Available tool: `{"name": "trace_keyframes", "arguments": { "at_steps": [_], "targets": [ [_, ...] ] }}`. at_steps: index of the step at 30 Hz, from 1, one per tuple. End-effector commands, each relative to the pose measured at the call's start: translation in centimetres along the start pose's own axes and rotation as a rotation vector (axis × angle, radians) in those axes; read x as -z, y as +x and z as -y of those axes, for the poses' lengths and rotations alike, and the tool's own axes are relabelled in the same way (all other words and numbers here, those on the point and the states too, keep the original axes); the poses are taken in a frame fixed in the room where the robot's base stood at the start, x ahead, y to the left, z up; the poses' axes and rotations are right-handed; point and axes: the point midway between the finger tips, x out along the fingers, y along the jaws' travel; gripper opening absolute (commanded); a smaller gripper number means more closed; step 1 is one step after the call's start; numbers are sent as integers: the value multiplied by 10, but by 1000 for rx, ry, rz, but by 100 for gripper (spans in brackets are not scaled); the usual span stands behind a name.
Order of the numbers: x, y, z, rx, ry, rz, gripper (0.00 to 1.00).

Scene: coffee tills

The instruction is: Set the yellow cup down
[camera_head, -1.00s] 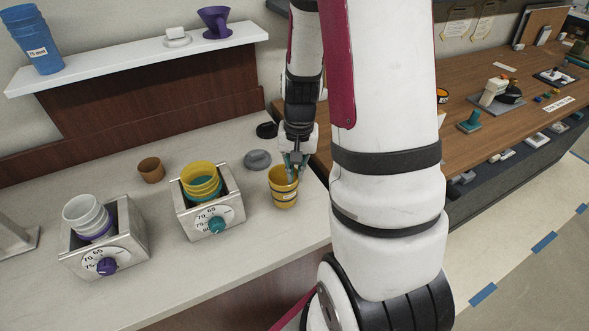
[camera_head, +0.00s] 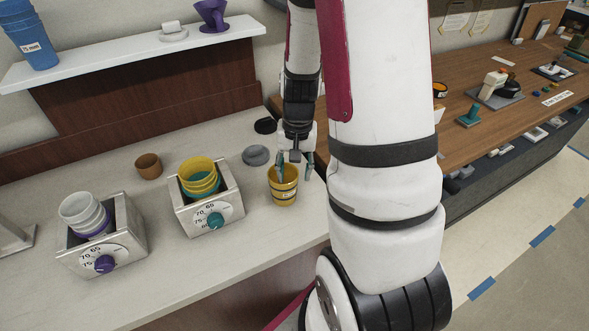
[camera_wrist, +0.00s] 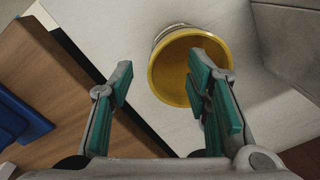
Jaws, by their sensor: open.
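The yellow cup (camera_head: 284,188) stands upright on the pale counter, near its right end and front edge. It has a label and dark bands. In the wrist view the cup (camera_wrist: 171,71) shows its open mouth. My gripper (camera_head: 296,169) is open above the cup. In the wrist view the gripper (camera_wrist: 160,80) has its teal finger pads spread wide. One finger overlaps the cup's mouth and the other is apart from the cup, over the counter's edge side. Nothing is held between the fingers.
A metal dispenser (camera_head: 187,212) with yellow and teal cups stands to the left, another (camera_head: 72,255) with white and purple cups further left. A brown cup (camera_head: 149,166) and a grey lid-like disc (camera_head: 256,155) lie behind. A wooden counter (camera_head: 455,135) adjoins at right.

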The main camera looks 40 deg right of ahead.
Motion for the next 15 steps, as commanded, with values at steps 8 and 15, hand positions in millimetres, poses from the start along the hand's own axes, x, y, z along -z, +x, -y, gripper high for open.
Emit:
{"name": "trace_keyframes", "arguments": {
  "at_steps": [8,15],
  "targets": [
    [-1,-10,0,0,-1,-1,44],
    [-1,-33,0,0,-2,-1,44]
  ]
}}
